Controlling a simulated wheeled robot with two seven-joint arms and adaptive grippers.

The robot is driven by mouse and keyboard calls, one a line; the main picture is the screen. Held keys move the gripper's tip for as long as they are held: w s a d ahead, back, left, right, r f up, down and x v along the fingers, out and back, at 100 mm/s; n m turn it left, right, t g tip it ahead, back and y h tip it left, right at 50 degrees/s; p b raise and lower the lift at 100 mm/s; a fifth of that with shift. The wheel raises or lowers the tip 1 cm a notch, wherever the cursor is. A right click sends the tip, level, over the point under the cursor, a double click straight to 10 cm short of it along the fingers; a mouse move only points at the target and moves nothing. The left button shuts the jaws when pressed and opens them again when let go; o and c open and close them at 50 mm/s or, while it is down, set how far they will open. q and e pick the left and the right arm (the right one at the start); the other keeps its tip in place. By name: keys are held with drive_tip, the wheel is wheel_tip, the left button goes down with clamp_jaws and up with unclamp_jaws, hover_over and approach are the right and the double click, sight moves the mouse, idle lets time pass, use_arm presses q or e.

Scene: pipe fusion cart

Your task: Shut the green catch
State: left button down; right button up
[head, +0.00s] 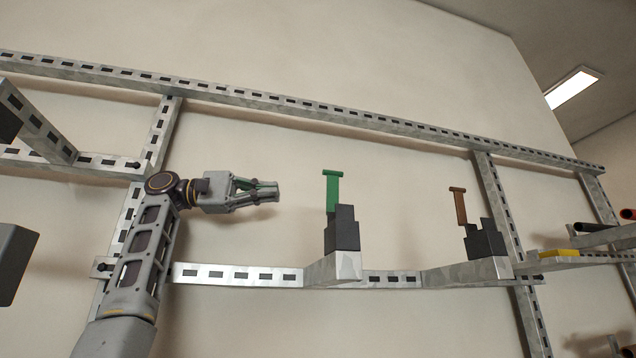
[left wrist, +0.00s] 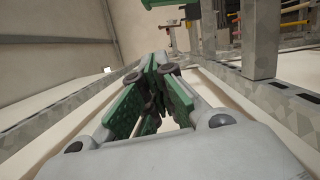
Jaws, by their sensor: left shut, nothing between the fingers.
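The green catch (head: 332,190) is a T-topped lever that stands upright on a dark stepped block (head: 342,230). The block sits on a metal bracket arm (head: 338,266) in the middle of the head view. My left gripper (head: 277,190) is shut and empty. It points right, to the left of the green catch at about the height of its handle, with a visible gap between them in the picture. In the left wrist view my left gripper's green-padded fingers (left wrist: 157,68) are together at the tips. My right gripper is not in view.
A similar brown catch (head: 459,206) stands on another dark block (head: 485,238) farther right. Slotted metal rails (head: 235,274) run along the wall below and above. A shelf with a yellow item (head: 559,253) and pipes is at the right edge.

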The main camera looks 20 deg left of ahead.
sight(333, 192)
use_arm(q)
drive_tip(key=shift+d, duration=0.1)
drive_tip(key=d, duration=1.1)
drive_tip(key=shift+d+r+p, duration=0.2)
drive_tip(key=shift+r+p, duration=0.1)
drive_tip(key=shift+p, duration=0.05)
idle(0.7)
